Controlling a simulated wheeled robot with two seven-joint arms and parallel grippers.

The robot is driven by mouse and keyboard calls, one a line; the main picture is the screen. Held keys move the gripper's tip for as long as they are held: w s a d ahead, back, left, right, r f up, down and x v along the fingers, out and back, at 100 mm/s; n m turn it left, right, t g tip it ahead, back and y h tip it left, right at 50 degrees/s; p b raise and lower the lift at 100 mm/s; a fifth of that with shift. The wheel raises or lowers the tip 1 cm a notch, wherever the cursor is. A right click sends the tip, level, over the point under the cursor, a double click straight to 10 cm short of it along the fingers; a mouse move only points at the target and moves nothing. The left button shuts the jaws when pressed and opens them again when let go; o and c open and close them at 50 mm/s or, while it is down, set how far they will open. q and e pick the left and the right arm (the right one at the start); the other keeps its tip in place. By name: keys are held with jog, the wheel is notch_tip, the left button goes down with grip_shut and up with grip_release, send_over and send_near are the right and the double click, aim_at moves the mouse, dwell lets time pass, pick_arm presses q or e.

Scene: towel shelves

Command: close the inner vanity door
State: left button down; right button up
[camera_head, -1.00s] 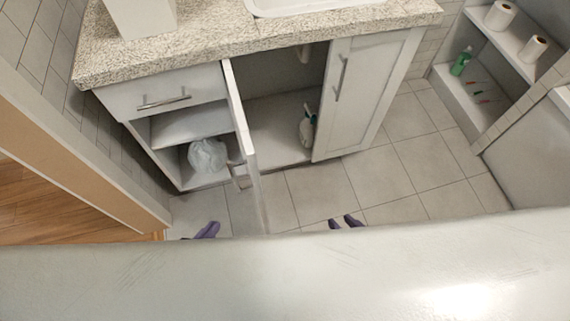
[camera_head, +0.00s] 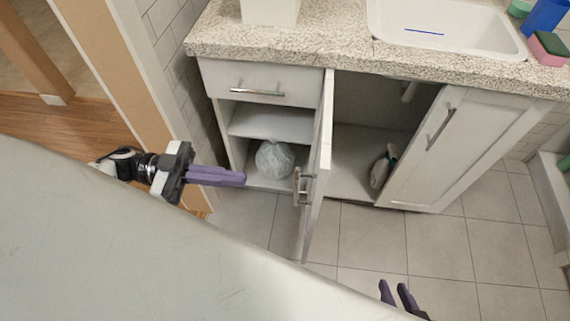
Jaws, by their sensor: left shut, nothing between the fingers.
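The inner vanity door (camera_head: 319,160) is white and stands swung open, seen nearly edge-on, jutting forward from the middle of the vanity (camera_head: 325,95). Its bar handle (camera_head: 298,186) faces left. My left gripper (camera_head: 243,178), with purple fingers, is shut and empty. It appears left of the door handle, with a visible gap between. My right gripper (camera_head: 393,287) shows only its purple fingertips at the bottom edge, right of the door. They are apart with nothing seen between them.
A white bag (camera_head: 274,159) sits on the lower left shelf, and a spray bottle (camera_head: 381,168) stands inside the cabinet. A drawer (camera_head: 258,84) is shut above. A wall and wooden door frame (camera_head: 120,75) bound the left. Floor tiles (camera_head: 370,237) are clear.

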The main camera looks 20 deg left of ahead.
aim_at(298, 186)
pick_arm(q)
jog(key=x, duration=1.3)
jog(key=shift+d, duration=0.4)
jog(key=shift+p, duration=0.3)
